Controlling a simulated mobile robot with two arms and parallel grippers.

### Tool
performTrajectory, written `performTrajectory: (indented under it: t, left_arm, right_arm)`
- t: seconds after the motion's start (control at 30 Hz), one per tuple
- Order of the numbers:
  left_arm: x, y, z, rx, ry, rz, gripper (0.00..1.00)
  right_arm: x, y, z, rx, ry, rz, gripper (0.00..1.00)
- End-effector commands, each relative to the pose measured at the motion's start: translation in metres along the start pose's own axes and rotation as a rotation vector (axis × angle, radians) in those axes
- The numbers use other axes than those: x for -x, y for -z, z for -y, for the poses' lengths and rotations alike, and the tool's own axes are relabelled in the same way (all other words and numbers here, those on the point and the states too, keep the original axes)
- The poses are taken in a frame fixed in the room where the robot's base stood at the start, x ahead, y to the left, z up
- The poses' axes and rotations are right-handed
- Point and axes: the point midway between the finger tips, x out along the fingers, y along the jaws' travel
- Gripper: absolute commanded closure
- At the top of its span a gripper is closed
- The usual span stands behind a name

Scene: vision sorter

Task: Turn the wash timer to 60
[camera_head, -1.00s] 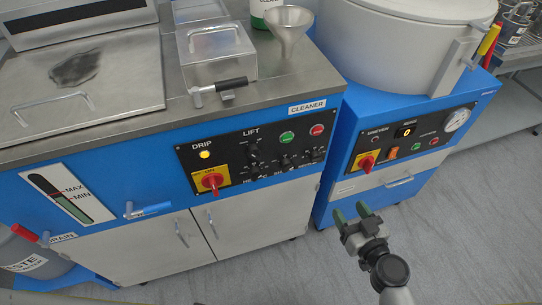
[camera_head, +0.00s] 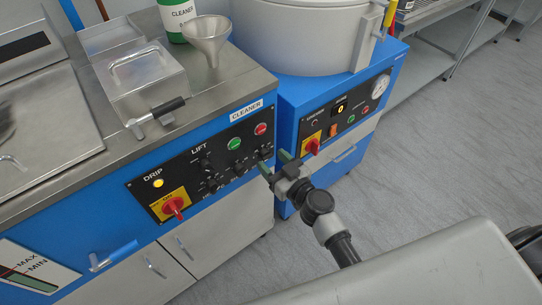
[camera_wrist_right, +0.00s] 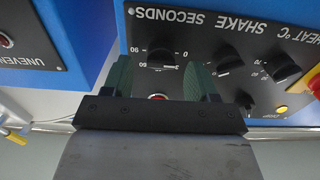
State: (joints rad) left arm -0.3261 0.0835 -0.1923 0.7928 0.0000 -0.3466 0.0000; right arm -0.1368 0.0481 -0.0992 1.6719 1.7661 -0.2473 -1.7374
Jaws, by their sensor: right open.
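The cleaner's black control panel (camera_head: 200,165) is on the blue front of the left machine. In the right wrist view, upside down, a black knob (camera_wrist_right: 161,56) sits by the lettering "SECONDS", with 0, 60 and 90 around it. I take it as the wash timer; its pointer setting is too small to tell. My right gripper (camera_head: 276,163) is open at the panel's right end. Its green-padded fingers (camera_wrist_right: 161,78) stand to either side of the knob's line in the wrist view, apart from it as far as I can tell. My left gripper is not in view.
Other knobs (camera_wrist_right: 228,64) and (camera_wrist_right: 283,67) lie beside it, marked SHAKE and HEAT. A red-on-yellow switch (camera_head: 173,207) is at the panel's left. The blue machine with a round grey drum (camera_head: 295,35) stands to the right. Grey floor (camera_head: 425,165) is open.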

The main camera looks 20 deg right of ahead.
Motion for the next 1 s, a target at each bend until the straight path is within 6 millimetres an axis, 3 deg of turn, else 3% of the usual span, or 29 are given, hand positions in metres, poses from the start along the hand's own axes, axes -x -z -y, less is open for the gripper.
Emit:
performTrajectory:
  t: [0.13,0.43,0.77,1.0]
  left_arm:
    - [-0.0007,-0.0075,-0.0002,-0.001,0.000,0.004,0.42]
    - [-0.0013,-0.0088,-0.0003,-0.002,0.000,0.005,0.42]
    - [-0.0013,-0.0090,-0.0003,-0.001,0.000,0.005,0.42]
    - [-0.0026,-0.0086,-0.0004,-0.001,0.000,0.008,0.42]
  right_arm:
    - [-0.0104,0.0000,0.0003,-0.002,0.000,0.001,0.42]
    - [-0.0121,-0.0005,0.0004,0.000,0.001,0.001,0.42]
    - [-0.0118,-0.0005,0.0004,-0.001,0.001,0.001,0.91]
    - [-0.0117,-0.0010,0.0003,-0.021,0.001,0.001,0.91]
